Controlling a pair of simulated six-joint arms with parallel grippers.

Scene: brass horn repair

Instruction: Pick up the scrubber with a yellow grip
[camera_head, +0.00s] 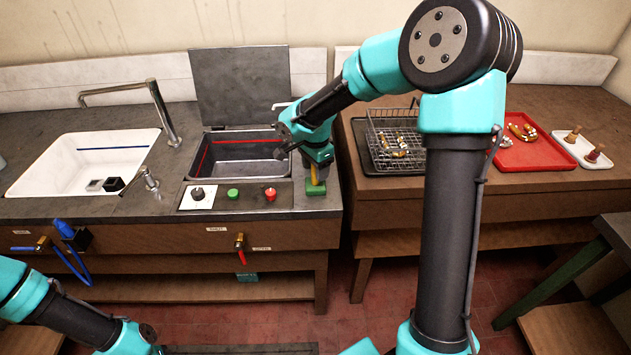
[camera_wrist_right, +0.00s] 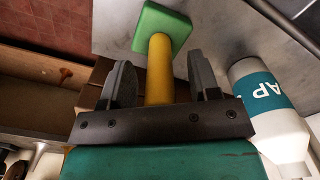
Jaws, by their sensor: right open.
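The scrubber has a yellow grip (camera_head: 314,176) and a green pad (camera_head: 315,188). In the head view it stands on the counter's right front corner, pad down. My right gripper (camera_head: 316,160) is right above it. In the right wrist view the yellow grip (camera_wrist_right: 160,70) stands between the two open fingers, with a gap on each side. The green pad (camera_wrist_right: 161,28) lies beyond the fingertips. My left arm shows at the lower left of the head view, but its gripper cannot be seen.
A soap bottle (camera_wrist_right: 268,110) stands close beside the right gripper. Left of the scrubber are a control panel (camera_head: 250,199) with knobs and a metal basin (camera_head: 240,168). A white sink (camera_head: 80,160) is farther left. A wire basket (camera_head: 395,140) and red tray (camera_head: 535,152) are on the right bench.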

